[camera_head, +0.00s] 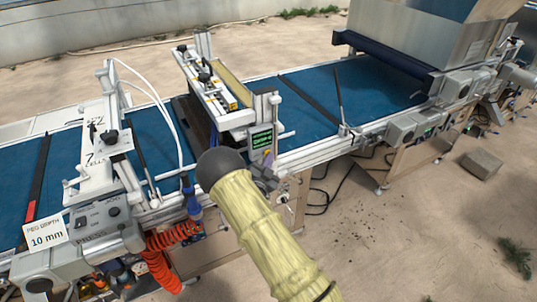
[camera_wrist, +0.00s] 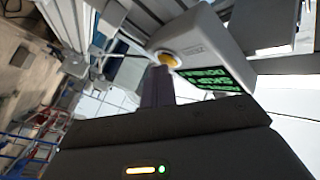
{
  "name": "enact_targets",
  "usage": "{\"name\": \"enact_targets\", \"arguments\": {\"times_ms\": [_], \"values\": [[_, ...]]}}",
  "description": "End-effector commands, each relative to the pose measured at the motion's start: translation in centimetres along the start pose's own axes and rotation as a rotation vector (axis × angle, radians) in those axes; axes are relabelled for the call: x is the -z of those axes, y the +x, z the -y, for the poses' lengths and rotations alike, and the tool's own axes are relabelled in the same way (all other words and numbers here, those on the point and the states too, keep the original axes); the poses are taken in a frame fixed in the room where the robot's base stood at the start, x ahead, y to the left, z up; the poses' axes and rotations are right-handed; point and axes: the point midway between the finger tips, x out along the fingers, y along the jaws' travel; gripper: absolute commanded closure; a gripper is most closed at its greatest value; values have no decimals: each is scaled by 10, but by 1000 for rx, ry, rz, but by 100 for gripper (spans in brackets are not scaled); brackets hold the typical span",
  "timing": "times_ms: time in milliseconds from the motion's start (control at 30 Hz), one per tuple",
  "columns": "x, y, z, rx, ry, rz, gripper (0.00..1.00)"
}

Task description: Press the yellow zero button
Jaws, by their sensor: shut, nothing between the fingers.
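The yellow zero button (camera_wrist: 168,58) shows in the wrist view on the end of a pale grey box (camera_wrist: 200,38). Beside it the box has a dark display (camera_wrist: 215,76) with green text. My gripper (camera_wrist: 162,72) is shut and empty. Its narrow dark fingertips point at the button and overlap its lower edge in the picture. I cannot tell whether they touch it. In the head view the display (camera_head: 262,140) stands upright on the seeder, just right of my sleeved arm.
The blue conveyor belt (camera_head: 310,92) runs behind the box. A metal hopper (camera_head: 425,35) stands at the right, and a control panel (camera_head: 105,215) with a red coiled hose (camera_head: 160,258) at the left.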

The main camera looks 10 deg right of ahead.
Motion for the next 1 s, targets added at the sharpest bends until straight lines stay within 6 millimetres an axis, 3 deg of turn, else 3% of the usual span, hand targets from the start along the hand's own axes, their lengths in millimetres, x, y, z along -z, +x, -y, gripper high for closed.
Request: {"name": "enact_targets", "arguments": {"times_ms": [767, 1000], "values": [[10, -13, -10, 0, 0, 0, 100], [19, -26, -19, -1, -1, 0, 100]]}}
